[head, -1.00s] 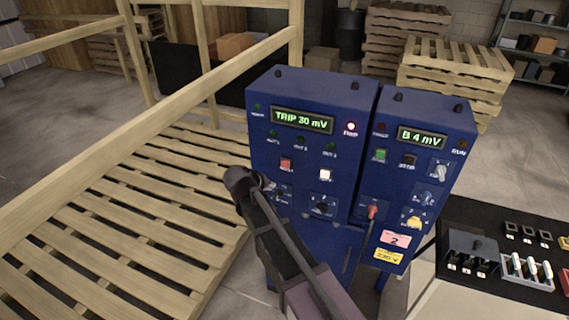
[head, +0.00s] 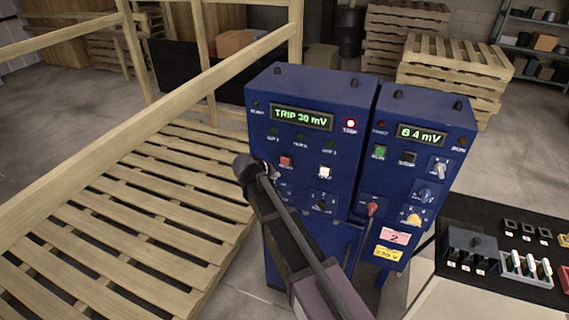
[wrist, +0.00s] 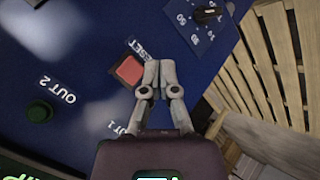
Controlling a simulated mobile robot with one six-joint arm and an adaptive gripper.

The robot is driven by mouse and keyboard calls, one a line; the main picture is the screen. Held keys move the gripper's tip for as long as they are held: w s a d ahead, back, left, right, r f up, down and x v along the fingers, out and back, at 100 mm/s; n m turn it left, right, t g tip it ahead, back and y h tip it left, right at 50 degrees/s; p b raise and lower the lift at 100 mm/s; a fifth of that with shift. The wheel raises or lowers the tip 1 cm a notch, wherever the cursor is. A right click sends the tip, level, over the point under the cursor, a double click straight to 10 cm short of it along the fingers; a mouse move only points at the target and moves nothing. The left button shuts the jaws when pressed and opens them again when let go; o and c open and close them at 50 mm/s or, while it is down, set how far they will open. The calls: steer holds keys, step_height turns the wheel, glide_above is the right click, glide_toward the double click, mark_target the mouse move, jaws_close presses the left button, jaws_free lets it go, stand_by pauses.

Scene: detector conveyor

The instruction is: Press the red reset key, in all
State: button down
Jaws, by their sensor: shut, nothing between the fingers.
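The red reset key (head: 286,162) is a square button on the left blue cabinet (head: 345,190), under the display reading "TRIP 30 mV" (head: 302,118). In the wrist view the red key (wrist: 127,71) sits just left of my gripper (wrist: 152,66), with the label "RESET" beside it. My gripper is shut and empty, its fingertips close to the key's right edge. I cannot tell whether they touch the panel. In the head view my gripper (head: 268,172) is just below and left of the key. A red lamp (head: 351,124) glows right of the display.
A white key (head: 325,172) and a black knob (head: 322,204) are on the same panel. A black-topped bench (head: 500,220) is at right.

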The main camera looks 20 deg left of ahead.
mark_target(282, 164)
steer(key=shift+w+d, duration=0.15)
steer(key=shift+w, duration=2)
steer(key=shift+w, duration=0.15)
steer(key=shift+w, duration=0.3)
steer(key=shift+w, duration=0.5)
stand_by(1.0)
steer(key=shift+s, duration=0.95)
stand_by(0.4)
steer(key=shift+s, duration=2.5)
steer(key=shift+a, duration=0.2)
